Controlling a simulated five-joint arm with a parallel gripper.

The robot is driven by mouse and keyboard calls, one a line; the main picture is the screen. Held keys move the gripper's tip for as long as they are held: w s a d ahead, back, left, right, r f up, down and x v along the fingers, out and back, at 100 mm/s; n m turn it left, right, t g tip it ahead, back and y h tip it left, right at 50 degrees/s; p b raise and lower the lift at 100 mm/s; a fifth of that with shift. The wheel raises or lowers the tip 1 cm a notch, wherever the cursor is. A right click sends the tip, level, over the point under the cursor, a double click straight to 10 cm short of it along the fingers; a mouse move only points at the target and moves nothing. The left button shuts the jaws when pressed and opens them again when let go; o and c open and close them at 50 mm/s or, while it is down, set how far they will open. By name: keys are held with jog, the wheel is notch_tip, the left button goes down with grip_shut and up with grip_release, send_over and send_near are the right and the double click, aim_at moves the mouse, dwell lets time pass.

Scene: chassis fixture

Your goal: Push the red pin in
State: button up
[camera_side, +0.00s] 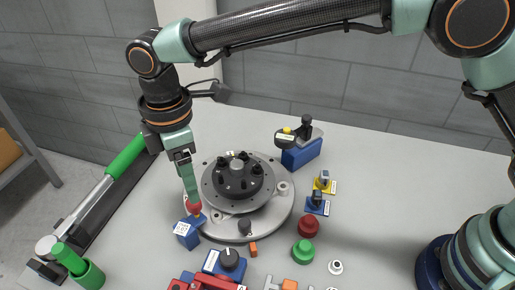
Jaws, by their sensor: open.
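The red pin (194,208) shows as a rounded red head at the left front edge of the round grey fixture plate (265,221), just behind a blue labelled block (187,232). My gripper (191,198) points down from above, with its pale green fingers ending right at the top of the red head. The fingers overlap in this view, so the gap between them is hidden. The gripper is open. I cannot tell whether the fingertips touch the head. The lower part of the pin is hidden behind the blue block.
A black hub (238,180) with several knobs rises from the plate, right of my gripper. A red button (308,226), a green button (303,252) and a blue joystick box (301,152) stand to the right. A green-handled lever (125,156) lies left.

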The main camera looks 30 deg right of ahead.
aim_at(195, 207)
notch_tip(195, 207, down, 6)
jog(key=shift+f, duration=0.1)
dwell(0.4)
grip_shut()
dwell(1.2)
